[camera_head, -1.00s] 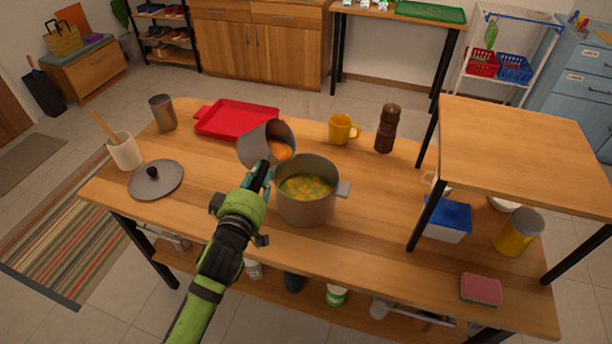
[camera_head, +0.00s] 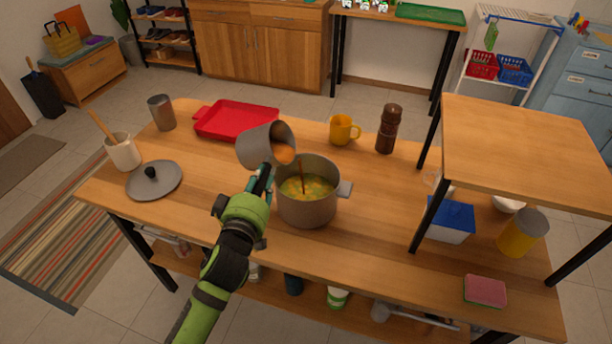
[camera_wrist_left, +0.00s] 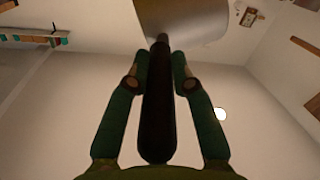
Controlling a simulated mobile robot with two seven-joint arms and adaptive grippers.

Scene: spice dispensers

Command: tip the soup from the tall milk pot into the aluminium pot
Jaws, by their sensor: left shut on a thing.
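The tall milk pot (camera_head: 258,146) is grey metal and tilted to the right, its mouth facing the aluminium pot. Orange soup (camera_head: 284,154) shows at its lip, and a thin orange-brown stream (camera_head: 302,178) falls into the aluminium pot (camera_head: 308,210). That pot stands upright on the table and holds yellow-green soup (camera_head: 310,188). My left gripper (camera_head: 262,180) is shut on the milk pot's handle, left of the aluminium pot. In the left wrist view the fingers (camera_wrist_left: 158,75) close around the dark handle (camera_wrist_left: 158,115), with the milk pot's body (camera_wrist_left: 190,20) beyond. My right gripper is not in view.
A grey lid (camera_head: 154,182), a utensil crock (camera_head: 122,153), a metal cup (camera_head: 161,113) and a red tray (camera_head: 237,121) are on the left. A yellow mug (camera_head: 342,130) and brown mill (camera_head: 388,130) stand behind the aluminium pot. A raised shelf (camera_head: 530,150) covers the right end.

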